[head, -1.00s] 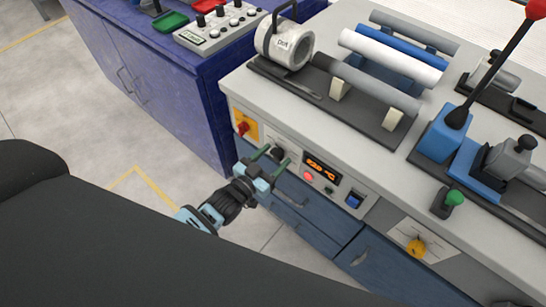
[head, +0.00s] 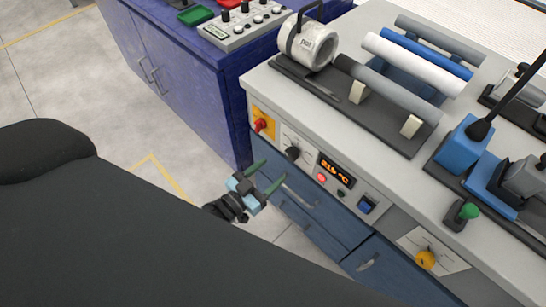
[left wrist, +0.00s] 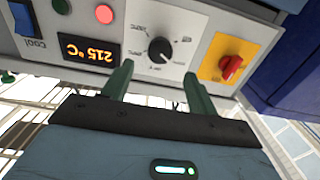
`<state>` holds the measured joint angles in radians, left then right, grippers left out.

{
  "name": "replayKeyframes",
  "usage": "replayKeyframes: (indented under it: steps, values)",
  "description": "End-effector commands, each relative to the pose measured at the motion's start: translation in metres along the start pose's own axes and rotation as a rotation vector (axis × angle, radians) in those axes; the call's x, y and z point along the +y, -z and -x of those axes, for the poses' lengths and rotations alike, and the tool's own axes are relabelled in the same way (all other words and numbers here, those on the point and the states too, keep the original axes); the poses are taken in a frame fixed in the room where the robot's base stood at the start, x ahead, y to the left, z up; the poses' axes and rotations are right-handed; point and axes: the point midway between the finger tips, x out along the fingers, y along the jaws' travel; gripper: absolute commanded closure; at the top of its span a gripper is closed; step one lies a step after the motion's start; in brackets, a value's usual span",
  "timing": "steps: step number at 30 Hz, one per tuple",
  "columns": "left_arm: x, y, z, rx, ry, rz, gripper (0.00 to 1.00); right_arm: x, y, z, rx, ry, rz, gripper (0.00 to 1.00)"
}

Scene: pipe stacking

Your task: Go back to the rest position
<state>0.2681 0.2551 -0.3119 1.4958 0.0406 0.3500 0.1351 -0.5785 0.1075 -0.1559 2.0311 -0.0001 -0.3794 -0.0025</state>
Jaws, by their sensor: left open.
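My left gripper (head: 268,174) is open and empty, held in front of the workbench's drawers, below the control panel. Its green fingers (left wrist: 158,82) also show in the left wrist view, with the black selector knob (left wrist: 160,50) beyond and between them, apart from them. In the head view that knob (head: 292,153) is above the fingertips. The display (head: 337,170) shows an orange temperature reading; in the left wrist view the display (left wrist: 90,49) reads 215 °C, upside down. My right gripper is not in view.
A blue cabinet (head: 175,75) stands left. Open floor (head: 60,90) lies beyond it.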

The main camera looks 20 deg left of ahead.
Motion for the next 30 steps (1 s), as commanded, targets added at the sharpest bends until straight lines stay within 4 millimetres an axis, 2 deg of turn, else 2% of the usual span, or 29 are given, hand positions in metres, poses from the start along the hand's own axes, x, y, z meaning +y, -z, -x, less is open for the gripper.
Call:
replayKeyframes:
  steps: [7,11,14,20,24,30]
  values:
    - [0.0,0.0,0.0,-0.002,0.0,0.001,0.41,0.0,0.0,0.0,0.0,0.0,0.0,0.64]
    - [0.006,-0.002,0.013,-0.041,0.008,0.01,0.41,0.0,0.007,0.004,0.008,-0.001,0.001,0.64]
    - [0.017,-0.004,0.038,-0.118,0.025,0.025,0.41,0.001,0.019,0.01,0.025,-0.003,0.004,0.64]
    - [0.042,-0.004,0.112,-0.338,0.07,0.059,0.41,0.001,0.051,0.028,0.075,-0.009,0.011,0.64]
    - [0.057,0.004,0.166,-0.493,0.097,0.076,0.41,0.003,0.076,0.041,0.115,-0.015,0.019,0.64]
    - [0.073,0.021,0.234,-0.674,0.127,0.089,0.41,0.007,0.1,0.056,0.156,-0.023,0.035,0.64]
